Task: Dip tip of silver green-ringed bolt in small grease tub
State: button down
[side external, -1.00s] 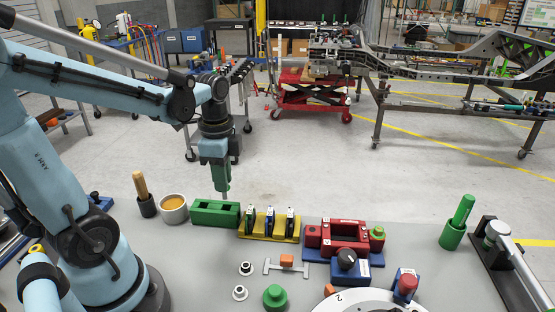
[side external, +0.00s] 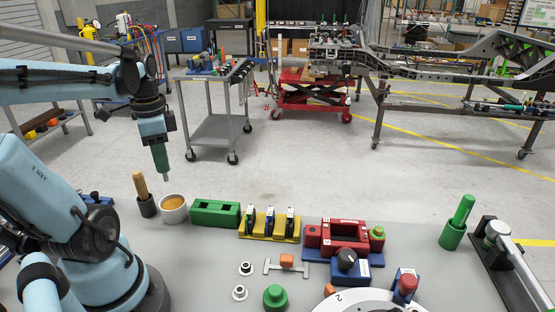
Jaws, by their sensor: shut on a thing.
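The small grease tub (side external: 173,215) is a pale grey cup with amber grease inside, at the left of the table. My gripper (side external: 158,146) is up and slightly left of the tub, pointing down. It is shut on the bolt (side external: 165,177), whose silver tip points down, a little tilted. A dark green part shows between the gripper and the tip; I cannot tell if it is the ring. The tip is above the tub, apart from the grease. The bolt's upper part is hidden in the gripper.
A black holder with a wooden-handled tool (side external: 141,187) stands just left of the tub. A green block with two slots (side external: 215,214) is close on its right. A yellow rack (side external: 270,226) and a red fixture (side external: 337,234) stand further right.

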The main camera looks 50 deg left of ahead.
jog(key=shift+f, duration=2.4)
jog(key=shift+f, duration=0.15)
jog(key=shift+f, duration=1.5)
jog(key=shift+r, duration=3.25)
jog(key=shift+w, duration=0.1)
jog(key=w+d+r+n, duration=0.1)
jog(key=w+d+r, duration=0.2)
jog(key=w+d, duration=0.5)
jog(key=w+d+r+n, duration=0.2)
jog(key=w+d, duration=0.6)
jog(key=d, duration=0.3)
jog(key=shift+r, duration=0.4)
